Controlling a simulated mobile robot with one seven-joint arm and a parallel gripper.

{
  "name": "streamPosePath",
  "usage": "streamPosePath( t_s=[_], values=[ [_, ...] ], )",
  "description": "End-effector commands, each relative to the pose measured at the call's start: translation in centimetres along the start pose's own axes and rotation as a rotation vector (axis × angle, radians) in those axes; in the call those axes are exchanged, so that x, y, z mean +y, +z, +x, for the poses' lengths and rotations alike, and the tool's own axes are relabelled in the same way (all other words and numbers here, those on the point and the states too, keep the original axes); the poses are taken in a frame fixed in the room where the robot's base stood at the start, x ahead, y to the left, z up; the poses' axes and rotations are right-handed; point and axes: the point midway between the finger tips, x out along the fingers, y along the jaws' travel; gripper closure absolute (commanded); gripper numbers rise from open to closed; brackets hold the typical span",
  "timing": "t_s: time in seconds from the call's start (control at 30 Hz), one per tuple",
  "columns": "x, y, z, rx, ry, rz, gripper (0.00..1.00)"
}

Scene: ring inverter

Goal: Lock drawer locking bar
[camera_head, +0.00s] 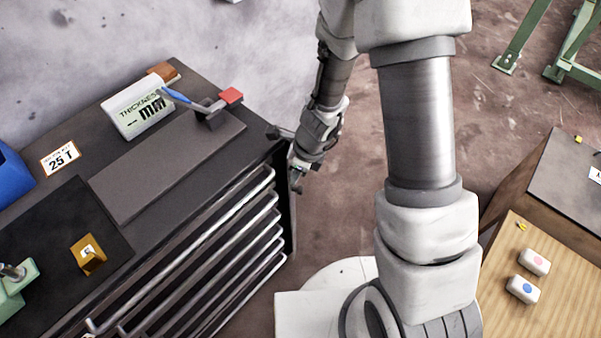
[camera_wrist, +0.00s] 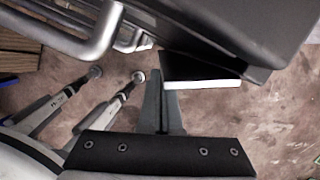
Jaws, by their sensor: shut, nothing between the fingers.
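The drawer cabinet (camera_head: 65,190) stands at the left in the head view, with several drawers with long metal handles (camera_head: 190,250) down its front. A narrow dark upright bar with a pale edge (camera_head: 293,225), which looks like the locking bar, runs down the cabinet's right front corner. In the wrist view its dark and white end (camera_wrist: 202,84) seems to show just right of my fingers. My gripper (camera_head: 296,182) is at that corner, pointing down. Its fingers (camera_wrist: 162,100) are shut and empty, close beside the bar; whether they touch it I cannot tell.
A red-ended tool (camera_head: 231,96), a white thickness box (camera_head: 138,105) and a 25 T sign (camera_head: 60,158) are on the cabinet top. A wooden table (camera_head: 540,310) with two small button boxes stands at the right. Drawer handles (camera_wrist: 85,40) are close left of my fingers.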

Motion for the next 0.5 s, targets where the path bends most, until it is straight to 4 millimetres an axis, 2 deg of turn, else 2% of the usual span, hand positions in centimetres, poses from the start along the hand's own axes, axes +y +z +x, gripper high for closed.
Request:
streamPosePath(
  t_s=[0.5],
  values=[
    [0.6,1.7,0.3,-0.002,0.000,0.001,1.00]
  ],
)
